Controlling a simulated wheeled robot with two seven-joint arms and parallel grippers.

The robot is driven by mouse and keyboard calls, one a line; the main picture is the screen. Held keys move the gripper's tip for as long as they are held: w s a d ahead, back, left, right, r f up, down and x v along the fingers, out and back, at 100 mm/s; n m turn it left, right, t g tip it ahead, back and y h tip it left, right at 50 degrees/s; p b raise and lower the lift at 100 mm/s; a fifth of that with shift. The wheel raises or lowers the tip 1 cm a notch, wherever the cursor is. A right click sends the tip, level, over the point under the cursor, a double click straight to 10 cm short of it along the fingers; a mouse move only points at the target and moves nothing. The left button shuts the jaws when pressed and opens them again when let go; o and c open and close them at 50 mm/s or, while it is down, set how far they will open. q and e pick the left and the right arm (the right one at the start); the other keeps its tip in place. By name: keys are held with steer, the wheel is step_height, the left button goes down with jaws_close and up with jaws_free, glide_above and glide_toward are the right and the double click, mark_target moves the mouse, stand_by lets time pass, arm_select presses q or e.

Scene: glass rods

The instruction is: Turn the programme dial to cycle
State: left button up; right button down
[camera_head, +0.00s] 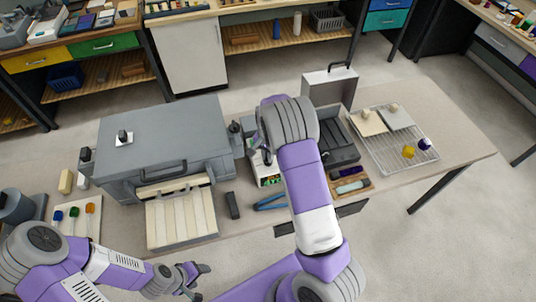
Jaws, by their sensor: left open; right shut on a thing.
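A small box with a pale, green-marked front (268,178) stands right of the large grey kiln-like box (165,150). My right gripper (262,151) points down at this small box, largely hidden behind my own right wrist. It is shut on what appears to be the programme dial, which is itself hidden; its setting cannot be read. My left gripper (198,279) is open and empty at the table's front edge, in front of the ribbed cream slab (181,218).
Blue-handled pliers (270,202) and a dark block (232,205) lie in front of the boxes. A wire rack (395,155) with tiles and coloured pieces is at right. A board with coloured-tip tools (75,213) is at left.

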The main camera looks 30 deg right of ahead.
steer(key=shift+w, duration=0.1)
stand_by(0.4)
steer(key=c, duration=1.2)
jaws_free()
steer(key=shift+o, duration=0.2)
step_height(320, 180, up, 8)
steer(key=shift+f, duration=0.15)
